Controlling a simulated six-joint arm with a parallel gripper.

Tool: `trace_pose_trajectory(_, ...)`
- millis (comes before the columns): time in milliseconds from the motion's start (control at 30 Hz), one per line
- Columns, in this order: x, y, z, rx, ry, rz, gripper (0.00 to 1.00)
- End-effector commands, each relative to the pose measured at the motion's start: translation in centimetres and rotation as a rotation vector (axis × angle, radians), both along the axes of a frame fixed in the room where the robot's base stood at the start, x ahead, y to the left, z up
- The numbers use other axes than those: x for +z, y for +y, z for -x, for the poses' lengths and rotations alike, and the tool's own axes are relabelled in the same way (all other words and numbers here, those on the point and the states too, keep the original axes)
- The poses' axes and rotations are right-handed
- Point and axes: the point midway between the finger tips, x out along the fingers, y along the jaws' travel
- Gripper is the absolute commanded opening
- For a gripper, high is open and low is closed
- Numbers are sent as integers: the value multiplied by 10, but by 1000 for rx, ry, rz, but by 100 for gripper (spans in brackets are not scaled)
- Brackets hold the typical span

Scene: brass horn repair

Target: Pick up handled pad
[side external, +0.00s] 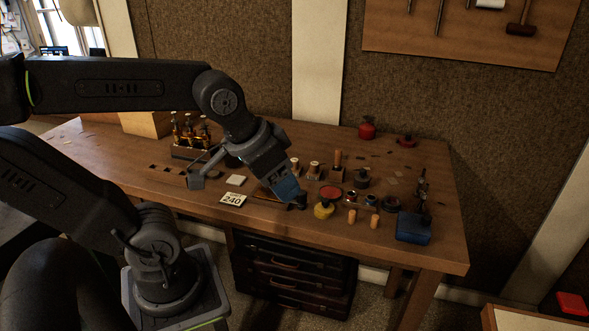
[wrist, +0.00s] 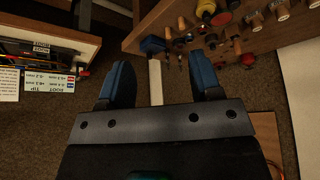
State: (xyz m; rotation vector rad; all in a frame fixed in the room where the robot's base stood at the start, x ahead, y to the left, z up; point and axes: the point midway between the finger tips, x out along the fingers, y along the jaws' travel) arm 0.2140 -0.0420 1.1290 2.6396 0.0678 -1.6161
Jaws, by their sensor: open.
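My gripper (side external: 299,203) reaches down over the front part of the workbench, just left of a yellow round piece (side external: 324,210). In the wrist view my gripper (wrist: 160,78) has its two blue fingers spread wide with nothing between them. I cannot tell for certain which piece is the handled pad. A small flat card marked 240 (side external: 233,199) lies left of my gripper. Several small pieces with upright wooden handles, one of them at the back (side external: 337,159), stand right of my gripper. My gripper hides part of the bench behind it.
A blue vise (side external: 413,228) sits at the bench's right front. A red disc (side external: 330,193) and a dark ring (side external: 390,204) lie among the small pieces. A rack of brass parts (side external: 190,138) stands at the back left. The bench's front edge (side external: 395,257) is near my gripper.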

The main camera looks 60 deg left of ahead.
Motion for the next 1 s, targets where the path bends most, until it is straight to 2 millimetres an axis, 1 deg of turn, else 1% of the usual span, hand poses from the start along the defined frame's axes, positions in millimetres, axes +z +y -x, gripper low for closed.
trace_pose_trajectory(67, 7, 12, -18, 93, 33, 24, 58)
trace_pose_trajectory(167, 18, 35, -49, 258, 83, 68, 58)
trace_pose_trajectory(200, 20, 47, -63, 331, 105, 87, 58)
trace_pose_trajectory(267, 23, 66, -82, 441, 134, 115, 58)
trace_pose_trajectory(300, 24, 79, -94, 513, 154, 135, 58)
trace_pose_trajectory(367, 23, 102, -112, 624, 181, 163, 58)
trace_pose_trajectory(400, 21, 118, -123, 698, 200, 181, 58)
trace_pose_trajectory(467, 17, 144, -138, 809, 227, 209, 58)
trace_pose_trajectory(533, 9, 175, -154, 939, 256, 241, 58)
trace_pose_trajectory(567, 5, 189, -159, 994, 269, 254, 58)
trace_pose_trajectory(600, -1, 208, -165, 1065, 285, 271, 58)
trace_pose_trajectory(667, -11, 235, -173, 1167, 307, 295, 58)
trace_pose_trajectory(700, -18, 251, -176, 1228, 320, 310, 58)
trace_pose_trajectory(800, -34, 285, -180, 1353, 345, 338, 58)
trace_pose_trajectory(900, -45, 306, -181, 1434, 361, 356, 58)
trace_pose_trajectory(1000, -51, 316, -181, 1473, 367, 365, 58)
